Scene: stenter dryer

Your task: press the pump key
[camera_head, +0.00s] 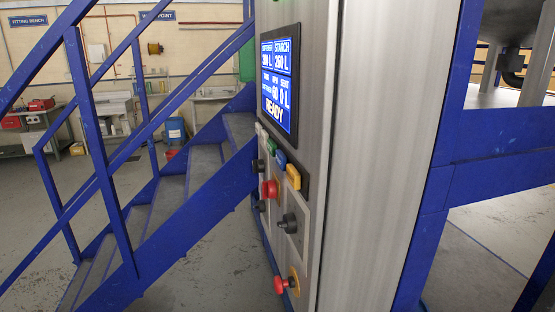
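A grey control cabinet (375,150) stands in the middle, its control face seen at a steep angle. On this face a slanting row of small keys runs below the screen: a pale key (260,130), a green key (271,146), a blue key (280,159) and a yellow key (293,176). I cannot read any label that tells which one is the pump key. The lit blue screen (279,86) above them reads "READY" at the bottom and shows "STARCH 260 L". Neither of my grippers is in view.
Below the keys are a red button (270,189), a black selector (289,223) and a red emergency stop (281,285) on a yellow base. Blue-railed stairs (190,190) rise close on the left. A blue frame (490,160) stands at right. Grey floor lies open beside the stairs.

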